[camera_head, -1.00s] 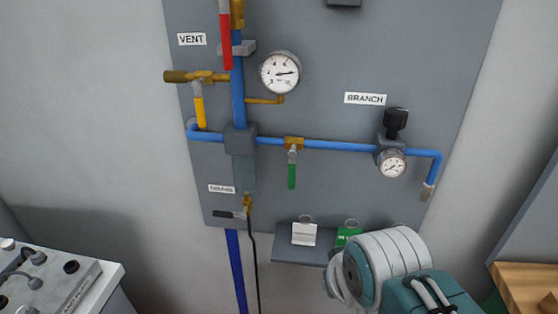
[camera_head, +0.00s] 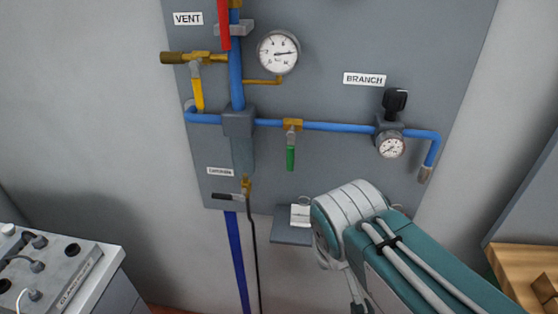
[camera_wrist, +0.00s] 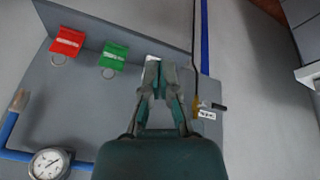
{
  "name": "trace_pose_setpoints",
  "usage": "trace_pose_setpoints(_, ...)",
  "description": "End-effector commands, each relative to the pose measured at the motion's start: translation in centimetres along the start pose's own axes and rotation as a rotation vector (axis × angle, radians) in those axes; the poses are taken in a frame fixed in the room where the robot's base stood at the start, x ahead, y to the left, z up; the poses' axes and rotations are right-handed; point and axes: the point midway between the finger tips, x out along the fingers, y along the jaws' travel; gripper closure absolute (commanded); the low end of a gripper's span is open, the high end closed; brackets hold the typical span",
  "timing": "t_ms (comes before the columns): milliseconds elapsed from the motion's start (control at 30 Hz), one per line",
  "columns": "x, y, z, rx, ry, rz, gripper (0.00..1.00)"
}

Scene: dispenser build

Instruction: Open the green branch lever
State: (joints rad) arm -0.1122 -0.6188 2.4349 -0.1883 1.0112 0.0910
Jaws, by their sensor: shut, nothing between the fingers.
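The green branch lever (camera_head: 291,158) hangs straight down from a brass valve (camera_head: 292,125) on the blue horizontal pipe, left of the BRANCH label (camera_head: 365,79). My gripper (camera_wrist: 159,65) shows in the wrist view with its fingertips close together, empty, in front of the panel's lower part near the small shelf. In the head view my arm reaches in from the lower right, below and right of the green lever, and the fingers are hard to make out. The green lever is not visible in the wrist view.
A yellow lever (camera_head: 198,95) and a red lever (camera_head: 224,25) are up left of the green one. A gauge (camera_head: 391,146) sits right on the branch pipe. The shelf (camera_head: 291,238) holds tags, including red (camera_wrist: 68,41) and green (camera_wrist: 113,56) ones. A black-handled drain valve (camera_head: 228,196) is at lower left.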

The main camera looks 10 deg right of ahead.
Motion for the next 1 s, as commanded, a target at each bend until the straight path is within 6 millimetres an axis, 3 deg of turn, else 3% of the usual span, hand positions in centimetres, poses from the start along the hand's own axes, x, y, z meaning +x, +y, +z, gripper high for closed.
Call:
trace_pose_setpoints(267,1.1,0.3,-2.9,-0.212,-0.189,0.274,1.0)
trace_pose_setpoints(567,0.8,-1.3,-8.5,-0.404,-0.222,0.652,1.0)
trace_pose_setpoints(767,-0.1,-4.9,-13.0,-0.508,-0.131,0.919,1.0)
trace_pose_setpoints(1000,-1.6,-11.4,-17.2,-0.587,0.074,1.187,1.0)
